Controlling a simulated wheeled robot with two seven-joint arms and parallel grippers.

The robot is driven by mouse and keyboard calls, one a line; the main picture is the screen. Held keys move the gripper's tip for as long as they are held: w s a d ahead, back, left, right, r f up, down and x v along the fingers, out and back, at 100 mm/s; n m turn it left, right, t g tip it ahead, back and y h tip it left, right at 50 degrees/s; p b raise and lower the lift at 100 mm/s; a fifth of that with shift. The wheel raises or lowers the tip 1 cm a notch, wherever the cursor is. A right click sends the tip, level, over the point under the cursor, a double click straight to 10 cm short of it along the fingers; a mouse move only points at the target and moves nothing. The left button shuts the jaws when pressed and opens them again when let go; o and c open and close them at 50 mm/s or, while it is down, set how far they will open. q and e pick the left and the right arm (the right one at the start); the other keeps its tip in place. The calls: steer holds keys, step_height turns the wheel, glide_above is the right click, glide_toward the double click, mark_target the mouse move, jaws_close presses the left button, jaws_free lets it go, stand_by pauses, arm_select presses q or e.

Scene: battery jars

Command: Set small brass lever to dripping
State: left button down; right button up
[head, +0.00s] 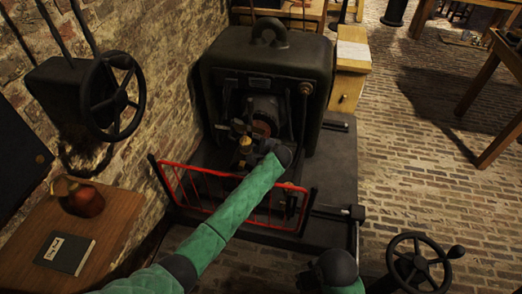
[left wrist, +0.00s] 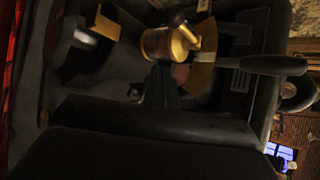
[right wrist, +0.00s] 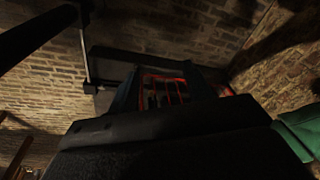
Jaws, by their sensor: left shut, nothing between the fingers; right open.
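A brass cup (left wrist: 158,43) with a small brass lever (left wrist: 187,35) on top shows in the left wrist view, upper middle. Brass fittings (head: 237,127) also show on the front of the dark machine in the head view. My left gripper (left wrist: 163,82) is shut and empty, its fingertips just below the cup in the picture. I cannot tell whether they touch it. In the head view my left arm reaches over the red railing and its wrist hides part of the machine. My right gripper (right wrist: 165,85) is open and empty, low and away from the machine.
The red railing (head: 181,187) stands before the machine (head: 220,65). A black-handled lever (left wrist: 273,65) with a brass plate is close right of the cup. Handwheels (head: 112,97) (head: 417,262) stand at left and lower right. A side table (head: 117,222) holds a jug and book.

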mark_target(243, 142)
arm_select(q)
steer(key=shift+x, duration=1.05)
steer(key=shift+s+a+r+p, duration=0.35)
steer(key=shift+a+r+p, duration=0.1)
steer(key=shift+a+r, duration=0.15)
steer(key=shift+s+a+r+p, duration=0.35)
steer(key=shift+a+r+p, duration=0.1)
steer(key=shift+a, duration=0.1)
steer(key=shift+s+a+r, duration=0.15)
steer(key=shift+a, duration=0.1)
arm_select(e)
step_height(243, 142, down, 9)
steer(key=w, duration=0.2)
steer(key=shift+w+f, duration=0.15)
steer(key=shift+w, duration=0.05)
steer(key=shift+a, duration=0.1)
